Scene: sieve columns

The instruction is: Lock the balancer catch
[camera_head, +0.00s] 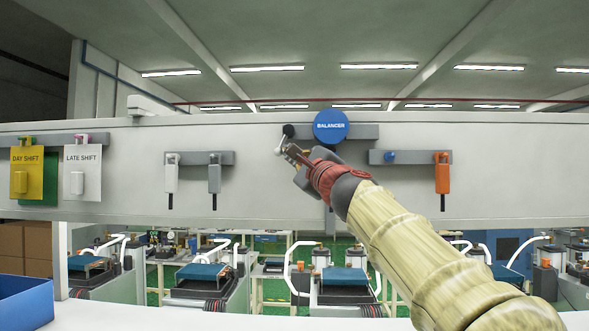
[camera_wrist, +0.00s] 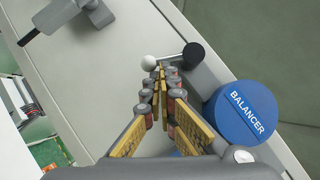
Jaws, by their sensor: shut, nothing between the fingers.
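The blue round BALANCER sign (camera_head: 331,126) is on a grey rail on the wall panel, and it also shows in the wrist view (camera_wrist: 242,112). Left of it is the catch, a short lever with a black pivot (camera_head: 288,130) and a white ball end (camera_head: 280,150). In the head view the lever hangs down and slightly left from the pivot. In the wrist view the ball (camera_wrist: 149,62) is just beyond the fingertips, and the pivot (camera_wrist: 193,55) is to its right. My gripper (camera_head: 291,151) is shut and empty at the ball. I cannot tell whether it touches it.
Left are a yellow DAY SHIFT tag (camera_head: 27,171), a white LATE SHIFT tag (camera_head: 82,172) and grey-railed hanging handles (camera_head: 214,173). An orange handle (camera_head: 442,174) hangs right. A blue bin (camera_head: 25,301) sits lower left. The panel between the left handles and catch is clear.

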